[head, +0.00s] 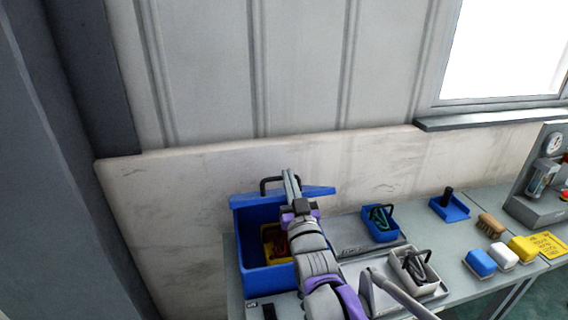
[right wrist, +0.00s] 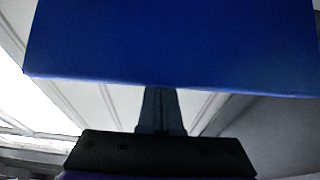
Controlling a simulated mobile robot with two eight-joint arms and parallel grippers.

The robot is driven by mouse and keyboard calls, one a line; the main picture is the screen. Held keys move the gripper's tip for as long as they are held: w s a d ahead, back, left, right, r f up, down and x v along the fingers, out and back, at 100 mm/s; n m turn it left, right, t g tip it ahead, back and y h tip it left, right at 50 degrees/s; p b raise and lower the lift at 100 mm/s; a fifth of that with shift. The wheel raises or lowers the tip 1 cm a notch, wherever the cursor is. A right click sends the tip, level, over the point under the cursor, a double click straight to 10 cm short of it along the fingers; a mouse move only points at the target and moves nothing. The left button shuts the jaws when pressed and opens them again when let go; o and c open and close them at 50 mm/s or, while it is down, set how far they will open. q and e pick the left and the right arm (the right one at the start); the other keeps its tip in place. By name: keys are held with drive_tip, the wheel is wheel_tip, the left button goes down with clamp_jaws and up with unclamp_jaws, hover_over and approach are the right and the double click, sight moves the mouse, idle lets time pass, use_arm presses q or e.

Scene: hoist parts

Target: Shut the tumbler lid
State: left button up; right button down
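The tumbler is a deep blue box (head: 250,236) at the left end of the bench in the head view, with a yellow container (head: 268,240) inside it. Its blue lid (head: 320,191) is raised at the back, with a black handle beside it. My right gripper (head: 290,180) reaches over the box to the lid, its two fingers close together and apparently empty. In the right wrist view a broad blue panel (right wrist: 170,40), apparently the lid, fills the top. The shut fingers (right wrist: 160,100) meet its lower edge; their tips are hidden or end there. I cannot tell whether they touch. My left gripper is out of view.
A small blue bin (head: 381,222) and a white bin (head: 416,271) stand right of my arm. Farther right are a blue tray (head: 449,208), a brush (head: 490,224), small blocks and a yellow sign (head: 541,246). A pale wall panel (head: 180,205) stands behind the bench.

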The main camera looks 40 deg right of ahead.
drive_tip(key=s+a+f+t+h+b, duration=0.2)
drive_tip(key=s+f+b, duration=0.4)
drive_tip(key=f+b, duration=0.4)
drive_tip(key=shift+a+f+t, duration=0.5)
drive_tip(key=shift+a+f, duration=0.15)
drive_tip(key=shift+f, duration=0.3)
drive_tip(key=shift+f, duration=0.1)
